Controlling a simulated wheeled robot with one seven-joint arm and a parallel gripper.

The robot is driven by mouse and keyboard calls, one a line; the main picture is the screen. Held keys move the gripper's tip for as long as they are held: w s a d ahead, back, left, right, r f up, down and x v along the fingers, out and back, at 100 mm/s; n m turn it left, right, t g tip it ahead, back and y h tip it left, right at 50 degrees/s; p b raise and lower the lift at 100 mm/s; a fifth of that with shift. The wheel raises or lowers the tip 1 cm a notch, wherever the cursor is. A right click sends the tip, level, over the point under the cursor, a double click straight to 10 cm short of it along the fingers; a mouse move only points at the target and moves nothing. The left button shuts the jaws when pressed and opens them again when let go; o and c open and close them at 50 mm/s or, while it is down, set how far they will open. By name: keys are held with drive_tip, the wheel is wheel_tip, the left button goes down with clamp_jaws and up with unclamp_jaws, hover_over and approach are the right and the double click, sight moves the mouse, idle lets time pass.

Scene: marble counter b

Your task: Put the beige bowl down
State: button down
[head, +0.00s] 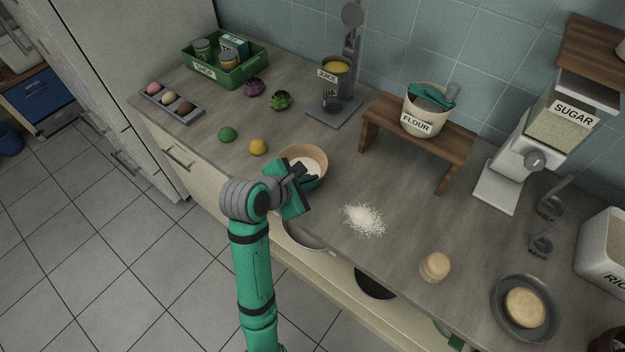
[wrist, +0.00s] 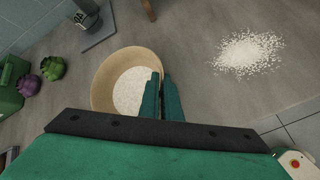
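The beige bowl (head: 317,155) is near the front edge of the counter, upright, with white grainy contents inside. It also shows in the wrist view (wrist: 103,88). My gripper (wrist: 162,98) is shut on the bowl's right rim in the wrist view, one finger inside the bowl and one outside. In the head view my gripper (head: 305,182) covers the front of the bowl. I cannot tell whether the bowl's base touches the counter (head: 215,100).
A pile of white grains (head: 364,220) lies right of the bowl. A yellow ball (head: 258,147) and a green ball (head: 227,134) are to its left. A juice dispenser (head: 336,78) and a wooden stand (head: 455,140) with a flour tub (head: 420,118) are behind. A round jar (head: 435,267) stands farther right.

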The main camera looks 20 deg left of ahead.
drive_tip(key=c, duration=2)
unclamp_jaws()
drive_tip(key=shift+f, duration=0.1)
